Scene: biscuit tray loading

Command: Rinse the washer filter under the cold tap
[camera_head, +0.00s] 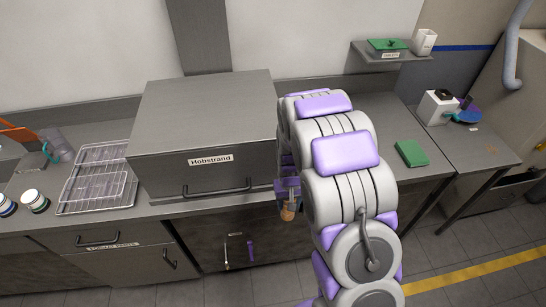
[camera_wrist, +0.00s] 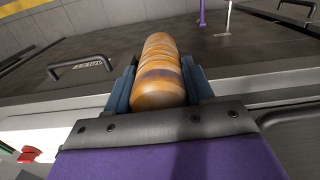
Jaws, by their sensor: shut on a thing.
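My gripper (camera_wrist: 160,88) is shut on an orange-brown, rounded, banded thing (camera_wrist: 160,75), with a blue-grey finger on each side of it. In the head view my gripper (camera_head: 288,190) is beside my arm, in front of the counter, with a small brown end of the held thing (camera_head: 288,213) showing below it. I cannot tell whether this thing is the washer filter. I make out no tap in either view.
A grey box marked Hobstrand (camera_head: 205,115) stands on the counter. A wire rack (camera_head: 97,180), jars (camera_head: 35,200) and a clear vessel (camera_head: 57,147) are left of it. A green block (camera_head: 411,153) lies to the right. Cupboards and drawers (camera_head: 110,250) are below.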

